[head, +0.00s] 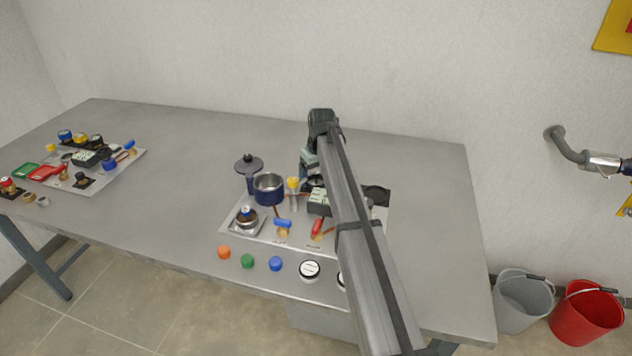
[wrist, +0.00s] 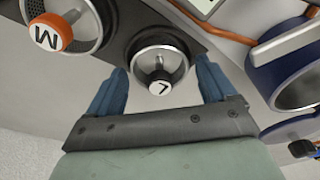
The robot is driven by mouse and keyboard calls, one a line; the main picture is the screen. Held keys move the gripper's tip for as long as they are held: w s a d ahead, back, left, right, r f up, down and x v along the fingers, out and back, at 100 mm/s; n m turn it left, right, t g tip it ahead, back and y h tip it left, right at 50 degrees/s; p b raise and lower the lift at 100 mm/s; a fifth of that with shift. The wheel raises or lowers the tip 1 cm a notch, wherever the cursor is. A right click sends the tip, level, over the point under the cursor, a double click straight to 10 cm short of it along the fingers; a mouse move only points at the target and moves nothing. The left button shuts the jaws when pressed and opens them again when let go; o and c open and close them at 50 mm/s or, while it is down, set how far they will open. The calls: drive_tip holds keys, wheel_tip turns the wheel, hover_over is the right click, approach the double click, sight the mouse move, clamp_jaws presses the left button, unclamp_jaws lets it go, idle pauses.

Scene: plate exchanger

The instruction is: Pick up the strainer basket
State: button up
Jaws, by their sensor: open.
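In the wrist view, a round metal cup (wrist: 158,64) with a white knob marked L sits in a dark holder. To its left is another metal cup (wrist: 72,14) with mesh and an orange knob marked M. These look like strainer baskets; I cannot tell which one the task means. My gripper (wrist: 162,76) is open, its blue fingers apart on either side of the L cup. Contact cannot be told. In the head view my arm covers the holder and the cups, and the fingertips are hidden.
A dark blue pot (head: 268,189) stands left of my arm; its blue rim is close by in the wrist view (wrist: 262,85). A dark lid (head: 249,164) stands behind it. Coloured buttons (head: 248,261) line the front edge. The table's middle left (head: 175,205) is clear.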

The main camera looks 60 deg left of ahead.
drive_tip(key=c, duration=1)
drive_tip(key=shift+r, duration=0.1)
